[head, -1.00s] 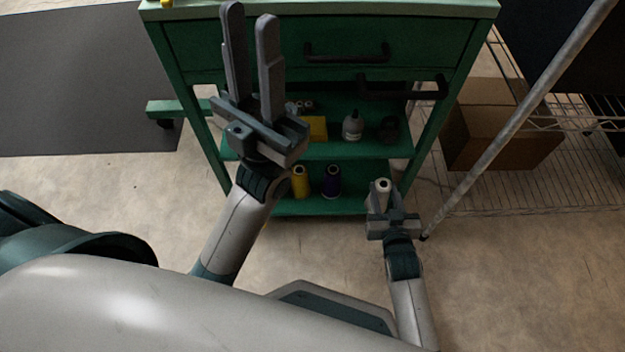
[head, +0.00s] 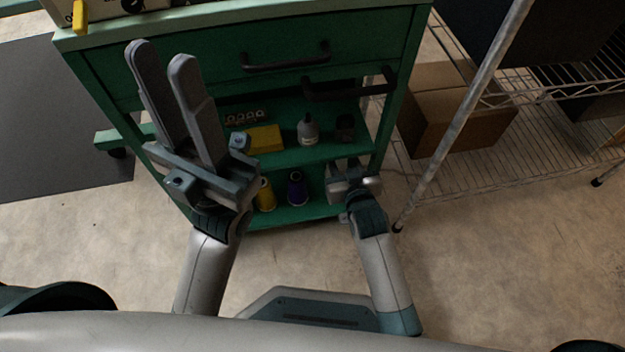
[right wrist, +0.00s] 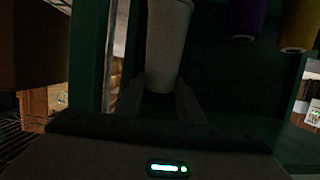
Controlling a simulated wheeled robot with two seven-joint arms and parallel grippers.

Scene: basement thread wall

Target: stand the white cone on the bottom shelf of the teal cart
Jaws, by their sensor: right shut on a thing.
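The teal cart (head: 230,88) stands in front of me. Its bottom shelf (head: 318,209) holds a yellow cone (head: 266,195) and a purple cone (head: 297,190); both also show at the top right of the right wrist view. My right gripper (head: 347,166) reaches into the cart's lower opening at the right side. It is shut on the white cone (right wrist: 167,45), seen between its fingers in the right wrist view. In the head view the gripper hides the cone, and I cannot tell whether it touches the shelf. My left gripper (head: 163,55) is open and empty, raised before the drawers.
The middle shelf above carries a yellow box (head: 264,139), a grey bottle (head: 307,130) and a dark item (head: 345,127). Drawer handles (head: 285,58) stick out above. A metal pole (head: 465,110) and wire rack with a cardboard box (head: 455,110) stand at right.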

